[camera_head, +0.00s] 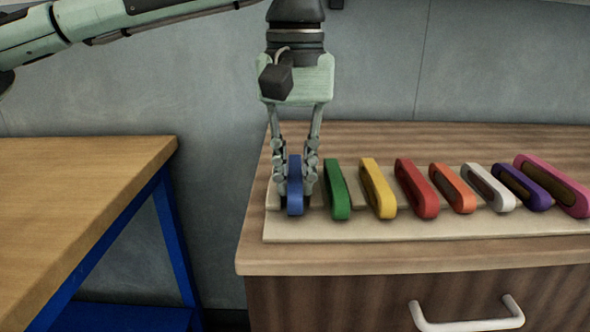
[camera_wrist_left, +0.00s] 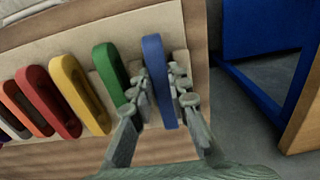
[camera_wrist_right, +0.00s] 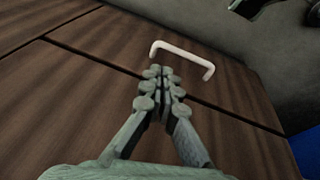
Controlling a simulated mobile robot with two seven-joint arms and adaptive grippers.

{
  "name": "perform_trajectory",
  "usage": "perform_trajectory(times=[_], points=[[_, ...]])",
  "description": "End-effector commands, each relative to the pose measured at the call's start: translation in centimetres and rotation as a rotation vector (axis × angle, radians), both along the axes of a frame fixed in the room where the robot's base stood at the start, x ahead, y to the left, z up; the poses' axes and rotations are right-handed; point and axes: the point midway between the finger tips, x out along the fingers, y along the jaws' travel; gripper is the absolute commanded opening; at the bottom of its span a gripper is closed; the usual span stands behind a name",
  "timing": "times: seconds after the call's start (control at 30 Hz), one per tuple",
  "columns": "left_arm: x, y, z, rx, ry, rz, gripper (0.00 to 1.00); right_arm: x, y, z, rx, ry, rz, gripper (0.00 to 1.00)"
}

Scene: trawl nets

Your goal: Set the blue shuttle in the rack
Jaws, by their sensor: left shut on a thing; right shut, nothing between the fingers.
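The blue shuttle (camera_head: 295,186) stands upright at the left end of the row in the pale rack (camera_head: 400,232) on the wooden cabinet. My left gripper (camera_head: 296,190) points down from above and is shut on the blue shuttle, one finger on each side. The left wrist view shows the blue shuttle (camera_wrist_left: 158,75) between the fingertips (camera_wrist_left: 160,95), beside the green one. The shuttle's lower end is at the rack, but whether it is fully seated cannot be told. My right gripper (camera_wrist_right: 160,90) is shut and empty, in front of brown wood panels with a white handle.
The green shuttle (camera_head: 337,190) stands close to the right of the blue one. Yellow (camera_head: 377,188), red (camera_head: 417,188) and several more shuttles continue the row rightward. A wooden table (camera_head: 80,190) with blue legs stands at left, across a gap. A white drawer handle (camera_head: 468,318) sticks out below.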

Motion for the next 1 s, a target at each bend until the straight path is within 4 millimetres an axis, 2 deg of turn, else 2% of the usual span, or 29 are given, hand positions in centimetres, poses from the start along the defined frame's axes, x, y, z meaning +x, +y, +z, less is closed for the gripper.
perform_trajectory(times=[0.83,0.87,1.0], points=[[0.01,0.01,-0.58,0.000,0.000,0.000,0.00,-0.01,-0.02,-0.38,0.000,0.000,0.000,0.00],[0.01,0.01,-0.57,0.000,-0.001,0.000,0.17,-0.02,0.00,-0.37,0.000,0.000,0.000,0.00],[0.01,0.01,-0.53,0.000,-0.001,0.000,0.35,-0.01,0.00,-0.34,0.000,0.000,0.000,0.00]])
